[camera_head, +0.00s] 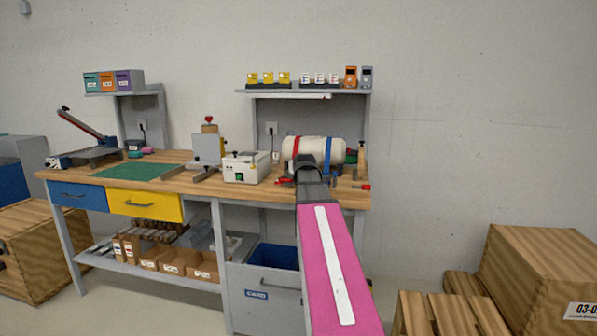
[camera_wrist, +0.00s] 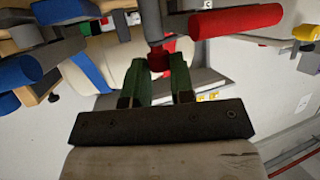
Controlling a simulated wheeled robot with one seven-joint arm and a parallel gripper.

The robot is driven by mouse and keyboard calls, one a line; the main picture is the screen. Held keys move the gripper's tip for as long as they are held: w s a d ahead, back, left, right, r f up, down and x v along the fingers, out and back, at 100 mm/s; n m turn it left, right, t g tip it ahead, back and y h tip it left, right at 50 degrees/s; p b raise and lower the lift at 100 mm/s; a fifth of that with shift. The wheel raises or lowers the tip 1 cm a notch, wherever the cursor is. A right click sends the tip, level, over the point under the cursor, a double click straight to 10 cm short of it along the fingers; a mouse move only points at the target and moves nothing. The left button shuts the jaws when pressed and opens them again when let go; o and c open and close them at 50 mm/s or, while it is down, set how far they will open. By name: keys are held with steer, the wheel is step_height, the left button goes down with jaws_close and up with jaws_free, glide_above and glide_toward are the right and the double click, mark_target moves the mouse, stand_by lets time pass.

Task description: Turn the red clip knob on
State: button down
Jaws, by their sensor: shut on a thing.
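My gripper (camera_wrist: 160,78) shows in the wrist view as two green fingers on a dark crossbar. It is closed on a red part, the red clip knob (camera_wrist: 179,72), which shows at the fingertips beside the right finger. The fingers hide much of it, so I cannot tell its turn angle. A dark post with a red-ended bar (camera_wrist: 235,20) stands just beyond the fingertips. In the head view my gripper (camera_head: 307,165) is at the right part of the bench, before the white cylinder (camera_head: 322,151) with red and blue bands; the knob is hidden there.
A white box with a green switch (camera_head: 246,168) stands left of my gripper on the wooden bench (camera_head: 178,181). Red-handled tools (camera_head: 361,187) lie at the bench's right end. A shelf (camera_head: 270,92) with small boxes is above. Wooden crates (camera_head: 537,280) stand right of the bench.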

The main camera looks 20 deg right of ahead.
steer(key=shift+d+n+y, duration=0.2)
steer(key=shift+n+y, duration=1)
steer(key=shift+y, duration=0.2)
steer(key=shift+d+n+y, duration=0.2)
steer(key=shift+n+y, duration=1)
steer(key=shift+y, duration=0.2)
steer(key=shift+f+n+y, duration=0.1)
steer(key=shift+n+y, duration=0.2)
steer(key=shift+y, duration=0.1)
steer(key=c, duration=1)
jaws_free()
steer(key=v, duration=1.1)
steer(key=shift+f, duration=0.1)
